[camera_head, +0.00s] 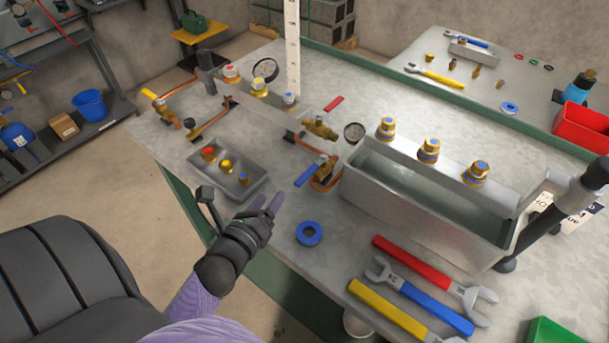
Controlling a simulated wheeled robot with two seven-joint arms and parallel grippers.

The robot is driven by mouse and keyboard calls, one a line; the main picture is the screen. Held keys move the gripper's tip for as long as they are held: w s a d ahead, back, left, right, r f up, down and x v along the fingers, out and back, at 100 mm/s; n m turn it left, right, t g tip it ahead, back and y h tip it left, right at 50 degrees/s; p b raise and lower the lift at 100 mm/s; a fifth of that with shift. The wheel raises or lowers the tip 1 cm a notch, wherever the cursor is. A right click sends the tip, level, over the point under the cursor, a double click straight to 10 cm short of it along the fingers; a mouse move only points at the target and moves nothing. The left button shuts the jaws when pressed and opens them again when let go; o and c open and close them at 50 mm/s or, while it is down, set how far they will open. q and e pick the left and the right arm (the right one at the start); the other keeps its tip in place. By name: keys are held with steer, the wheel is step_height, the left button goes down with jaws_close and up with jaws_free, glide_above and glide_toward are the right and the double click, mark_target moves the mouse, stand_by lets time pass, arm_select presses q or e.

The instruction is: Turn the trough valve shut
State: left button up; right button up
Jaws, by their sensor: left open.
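A valve with a blue lever handle (305,175) sits on a copper pipe just left of the metal trough (420,214); the lever slants down to the left. Another brass valve (319,128) stands behind it, with a red lever (334,104) above it. I cannot tell from labels which one is the trough valve. The trough holds clear liquid. My left gripper (266,204) is open and empty, in front of and left of the blue lever, apart from it. My right gripper is not in view.
A small grey tray (226,182) with colored knobs lies left of the blue lever. A blue ring (309,233) lies in front. Red (420,268), blue (430,305) and yellow (385,310) wrenches lie at the front right. A dark post (545,222) stands by the trough's right end.

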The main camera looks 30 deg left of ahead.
mark_target(304, 176)
arm_select(q)
steer(key=m, duration=0.1)
steer(key=m+h, duration=0.1)
steer(key=m, duration=0.1)
steer(key=m+t, duration=0.1)
steer(key=shift+s+d+f+m+h, duration=0.1)
steer(key=shift+d+m+h, duration=0.15)
steer(key=shift+m+h, duration=0.15)
steer(key=m+h, duration=0.1)
steer(key=m, duration=0.1)
steer(key=d+m+h, duration=0.1)
steer(key=m, duration=0.1)
steer(key=shift+s+f+m+t, duration=0.15)
steer(key=shift+m+t, duration=0.25)
steer(key=w, duration=0.6)
steer(key=w+d, duration=0.1)
steer(key=w, duration=0.2)
steer(key=shift+w, duration=0.3)
jaws_close()
